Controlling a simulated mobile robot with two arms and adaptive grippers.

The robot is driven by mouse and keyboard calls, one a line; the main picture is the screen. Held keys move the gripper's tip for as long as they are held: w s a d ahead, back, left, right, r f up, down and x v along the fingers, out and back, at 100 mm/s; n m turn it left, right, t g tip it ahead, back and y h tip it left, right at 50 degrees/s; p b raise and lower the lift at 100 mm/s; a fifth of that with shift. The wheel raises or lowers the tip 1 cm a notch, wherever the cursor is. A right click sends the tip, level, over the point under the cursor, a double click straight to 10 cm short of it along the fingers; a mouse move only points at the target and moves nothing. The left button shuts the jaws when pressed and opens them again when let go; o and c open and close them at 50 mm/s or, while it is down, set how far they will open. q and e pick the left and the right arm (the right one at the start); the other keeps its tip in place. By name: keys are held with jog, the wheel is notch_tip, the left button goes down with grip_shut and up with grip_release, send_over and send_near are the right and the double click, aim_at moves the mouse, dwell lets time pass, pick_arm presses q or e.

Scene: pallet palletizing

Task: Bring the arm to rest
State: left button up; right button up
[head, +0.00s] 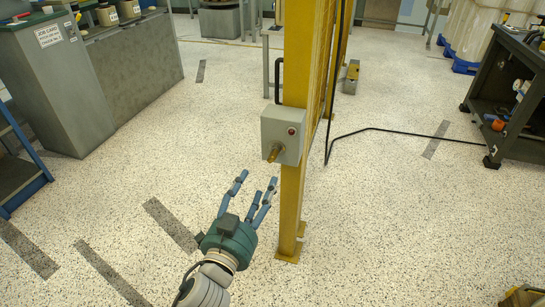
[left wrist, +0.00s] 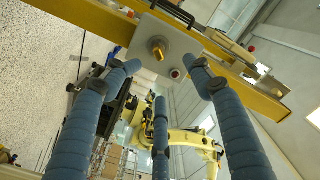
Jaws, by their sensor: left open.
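My left gripper (head: 257,184) reaches up from the bottom of the head view, its blue fingers spread and empty. Its tips show just below and left of a grey control box (head: 282,135) on a yellow post (head: 293,200). The box carries a brass key or knob (head: 273,153) and a small red light or button (head: 292,130). In the left wrist view the three fingers of the left gripper (left wrist: 158,85) are apart. The box (left wrist: 150,62) shows beyond the tips, with a gap between the fingers and the brass knob (left wrist: 158,48). My right gripper is not in view.
A grey cabinet (head: 50,90) stands at the left, with blue steps (head: 22,175) beside it. A dark cart (head: 505,95) stands at the right. A black cable (head: 400,131) runs over the floor behind the post. The speckled floor left of the post is open.

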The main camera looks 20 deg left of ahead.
pick_arm(q)
jog(key=s+a+f+n+g+y, duration=0.1)
jog(key=s+a+f+n+g, duration=0.15)
jog(key=s+f+g, duration=0.35)
jog(key=s+a+f+n+g+y, duration=0.15)
jog(key=s+a+f, duration=0.25)
jog(key=f, duration=0.4)
jog(key=s+d+f+g+h+p, duration=0.1)
jog(key=s+d+f+g+p, duration=0.1)
jog(key=s+f+g+p, duration=0.5)
jog(key=s+d+f+g+h+p, duration=0.15)
jog(key=s+f+p, duration=0.25)
jog(key=s+p, duration=0.75)
jog(key=s+a+r+g+p, duration=0.1)
jog(key=s+a+p, duration=0.2)
jog(key=s+p, duration=1.2)
jog(key=p, duration=0.7)
jog(key=shift+s+y, duration=0.3)
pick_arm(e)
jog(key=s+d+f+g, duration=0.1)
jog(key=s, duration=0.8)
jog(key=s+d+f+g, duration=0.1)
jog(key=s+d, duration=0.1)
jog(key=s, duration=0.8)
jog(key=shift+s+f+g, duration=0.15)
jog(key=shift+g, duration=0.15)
